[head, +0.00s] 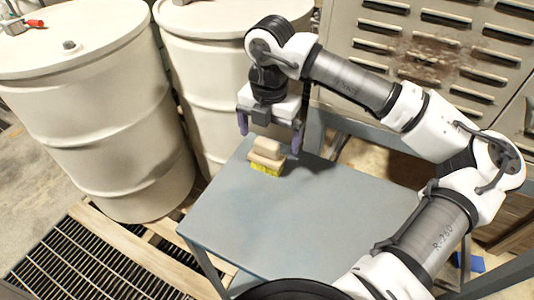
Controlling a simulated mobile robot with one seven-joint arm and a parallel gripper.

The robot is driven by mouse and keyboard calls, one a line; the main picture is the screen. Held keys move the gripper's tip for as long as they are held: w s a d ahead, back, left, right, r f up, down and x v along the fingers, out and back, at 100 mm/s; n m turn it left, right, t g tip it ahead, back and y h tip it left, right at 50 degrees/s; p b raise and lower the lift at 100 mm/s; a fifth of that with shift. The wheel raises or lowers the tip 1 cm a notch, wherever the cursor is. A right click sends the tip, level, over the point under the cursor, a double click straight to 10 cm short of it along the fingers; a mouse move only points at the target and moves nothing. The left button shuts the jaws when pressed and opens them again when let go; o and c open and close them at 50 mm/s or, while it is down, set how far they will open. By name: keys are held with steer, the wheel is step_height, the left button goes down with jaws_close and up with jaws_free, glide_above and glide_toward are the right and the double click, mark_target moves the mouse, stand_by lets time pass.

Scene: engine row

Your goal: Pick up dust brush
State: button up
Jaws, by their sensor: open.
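The dust brush (267,154) has a tan block-shaped handle and yellow bristles. It lies bristles down on the blue-grey table (290,220), close to the table's back left edge. My gripper (270,133) points down above the brush, with its two purple-tipped fingers spread apart. It is open, with nothing seen between the fingers. The fingertips look a little above or behind the brush; the exact gap cannot be told from this one view.
Two cream drums (95,110) stand to the left and behind the table, the rear one (205,90) close to its back edge. A grey louvred cabinet (440,50) stands at the back right. The table's middle and front are clear. A slatted grate (80,260) lies at lower left.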

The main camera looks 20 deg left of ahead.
steer(key=shift+a+f+p, duration=0.2)
steer(key=shift+f+p, duration=0.85)
steer(key=shift+f, duration=1.7)
steer(key=c, duration=1.1)
steer(key=shift+r, duration=0.1)
step_height(320, 180, up, 20)
steer(key=b, duration=0.3)
steer(key=o, duration=0.4)
steer(key=shift+c, duration=1)
